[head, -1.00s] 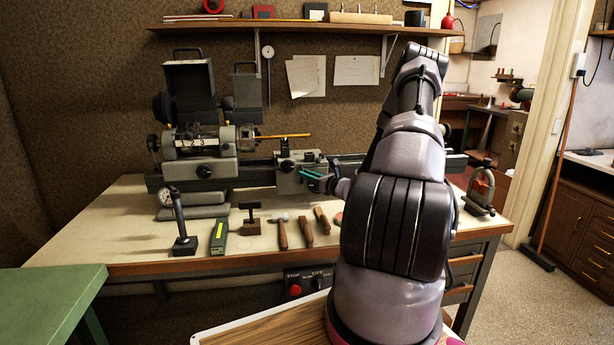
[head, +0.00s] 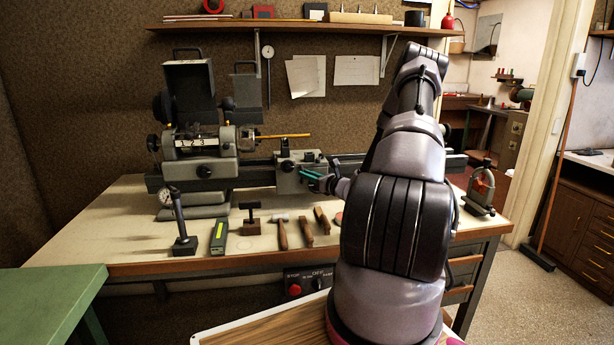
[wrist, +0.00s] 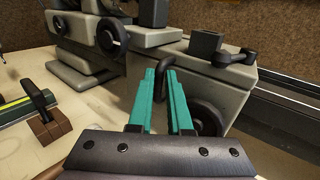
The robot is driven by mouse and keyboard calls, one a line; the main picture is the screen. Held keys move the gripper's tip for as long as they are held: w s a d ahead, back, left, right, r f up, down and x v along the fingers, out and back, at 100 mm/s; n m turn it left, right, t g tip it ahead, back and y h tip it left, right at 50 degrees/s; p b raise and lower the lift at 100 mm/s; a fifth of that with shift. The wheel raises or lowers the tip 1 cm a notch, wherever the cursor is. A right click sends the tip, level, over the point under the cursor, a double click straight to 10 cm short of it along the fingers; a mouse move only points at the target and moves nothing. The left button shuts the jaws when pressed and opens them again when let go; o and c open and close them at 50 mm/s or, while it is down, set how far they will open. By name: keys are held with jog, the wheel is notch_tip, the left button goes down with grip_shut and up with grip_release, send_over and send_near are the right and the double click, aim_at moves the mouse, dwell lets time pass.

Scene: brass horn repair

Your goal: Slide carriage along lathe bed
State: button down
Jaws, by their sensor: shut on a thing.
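The lathe (head: 215,165) stands on the bench, its bed (head: 258,174) running left to right. The grey carriage (head: 289,182) sits on the bed right of the headstock; in the wrist view its box-like body (wrist: 225,85) fills the right middle. My gripper (head: 308,173) is at the carriage's front. In the wrist view its two teal fingers (wrist: 165,90) are closed about a dark bent handle (wrist: 178,66), whose lower part is hidden between them. A dark handwheel (wrist: 208,118) shows partly behind the right finger.
Several hand tools lie along the bench front, including a hammer (head: 281,232) and a green-grey block (head: 219,238). A dial gauge on a stand (head: 180,220) is at left. A small clamp-like fixture (head: 481,190) stands at the right end. The shelf (head: 300,27) is above.

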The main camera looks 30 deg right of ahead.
jog(key=shift+a, duration=0.1)
jog(key=s+d, duration=0.3)
jog(key=d, duration=0.7)
jog(key=s+d, duration=0.3)
jog(key=d, duration=0.7)
jog(key=s+d, duration=0.3)
jog(key=d, duration=0.8)
jog(key=shift+r, duration=0.1)
jog(key=c, duration=0.9)
grip_release()
jog(key=v, duration=1)
jog(key=shift+s, duration=0.4)
jog(key=shift+d, duration=0.1)
